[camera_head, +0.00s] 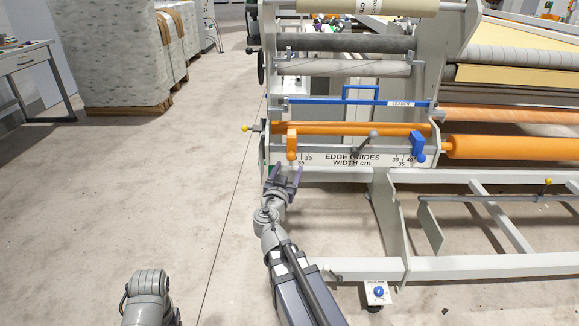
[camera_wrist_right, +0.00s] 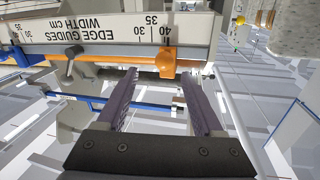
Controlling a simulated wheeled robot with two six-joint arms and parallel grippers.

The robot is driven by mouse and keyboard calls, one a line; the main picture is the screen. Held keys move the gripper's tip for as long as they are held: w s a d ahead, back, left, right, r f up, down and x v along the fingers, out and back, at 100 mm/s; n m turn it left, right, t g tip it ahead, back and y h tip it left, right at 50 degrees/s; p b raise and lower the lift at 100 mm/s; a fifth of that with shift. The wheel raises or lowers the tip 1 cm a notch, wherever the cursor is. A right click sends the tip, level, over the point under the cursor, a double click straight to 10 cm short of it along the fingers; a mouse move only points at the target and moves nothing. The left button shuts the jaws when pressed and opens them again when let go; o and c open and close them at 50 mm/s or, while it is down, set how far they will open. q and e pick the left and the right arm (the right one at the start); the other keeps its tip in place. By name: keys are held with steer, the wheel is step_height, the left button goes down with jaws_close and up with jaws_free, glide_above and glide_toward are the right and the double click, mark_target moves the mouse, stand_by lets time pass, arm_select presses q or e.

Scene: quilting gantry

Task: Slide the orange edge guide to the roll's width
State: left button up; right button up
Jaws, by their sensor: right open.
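The orange edge guide (camera_head: 291,143) sits at the left end of the scale plate (camera_head: 337,161), which reads "EDGE GUIDES WIDTH cm". In the right wrist view, the orange edge guide (camera_wrist_right: 166,63) is by the 40 mark and its round knob faces me. My right gripper (camera_head: 284,174) is open and empty, just below and in front of the guide. In the wrist view its fingertips (camera_wrist_right: 158,76) are apart, with the knob beyond them and between them in the picture. A cream roll (camera_head: 398,6) lies at the top; its label is cut off, only "cm" legible. My left gripper is out of view.
A blue guide (camera_head: 417,145) stands at the plate's right end. A grey lever (camera_head: 369,140) sticks out between the guides. A blue bar (camera_head: 350,102) marked "LEADER" and an orange bar (camera_head: 350,130) run above. The floor (camera_head: 170,190) at left is clear.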

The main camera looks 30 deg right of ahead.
mark_target(291, 159)
steer(key=shift+w+d+n, duration=0.55)
steer(key=shift+w+d, duration=0.25)
steer(key=shift+w, duration=0.25)
steer(key=shift+w+d+n, duration=0.6)
steer(key=shift+w+d, duration=0.2)
steer(key=shift+w, duration=0.25)
steer(key=shift+w+d+n, duration=0.55)
steer(key=shift+w+d, duration=0.25)
steer(key=shift+w, duration=0.25)
steer(key=shift+c, duration=0.2)
jaws_close()
